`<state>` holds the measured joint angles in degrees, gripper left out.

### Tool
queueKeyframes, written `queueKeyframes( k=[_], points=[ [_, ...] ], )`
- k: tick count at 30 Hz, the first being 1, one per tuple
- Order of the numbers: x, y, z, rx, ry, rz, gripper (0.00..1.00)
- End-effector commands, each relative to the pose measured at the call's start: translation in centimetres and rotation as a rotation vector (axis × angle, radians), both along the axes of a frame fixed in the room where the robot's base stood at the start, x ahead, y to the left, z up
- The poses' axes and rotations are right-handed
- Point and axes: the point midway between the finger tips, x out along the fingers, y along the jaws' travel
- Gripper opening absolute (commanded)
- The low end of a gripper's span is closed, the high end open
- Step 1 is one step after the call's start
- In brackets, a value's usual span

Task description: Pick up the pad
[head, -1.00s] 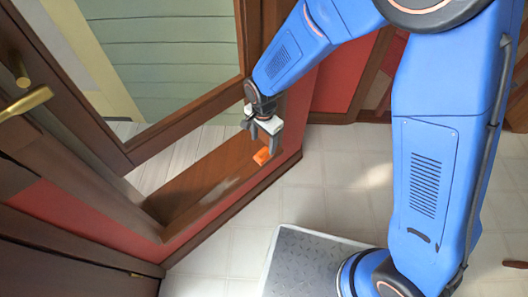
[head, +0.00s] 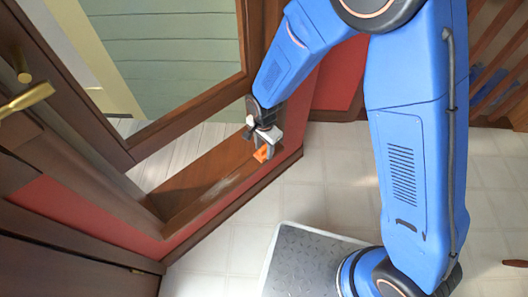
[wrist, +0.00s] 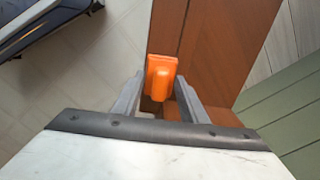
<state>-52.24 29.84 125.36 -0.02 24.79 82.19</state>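The orange pad (head: 262,154) is a small block on the brown wooden ledge. In the wrist view the pad (wrist: 162,76) shows at the upper middle, in line with the space between my fingers. My gripper (head: 266,149) is right at the pad, pointing down. In the wrist view my gripper (wrist: 161,82) is open, with one grey finger on each side of the pad. The fingertips look very close to its sides; I cannot tell whether they touch. The pad's underside is hidden.
The wooden ledge (head: 205,176) runs below a glass window (head: 165,45) with a brown frame. A brown door with a brass handle (head: 27,101) stands at the left.

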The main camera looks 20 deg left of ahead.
Motion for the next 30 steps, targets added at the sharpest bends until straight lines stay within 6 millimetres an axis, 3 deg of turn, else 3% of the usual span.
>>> queueKeyframes(
  k=[13, 21, 30],
  points=[
    [0.0, 0.0, 0.5, 0.001, 0.000, 0.000, 0.15],
    [0.1, 0.1, 3.8, 0.003, -0.002, 0.000, 0.15],
    [-7.0, -1.6, 3.6, -0.002, 0.001, 0.005, 0.15]
  ],
)
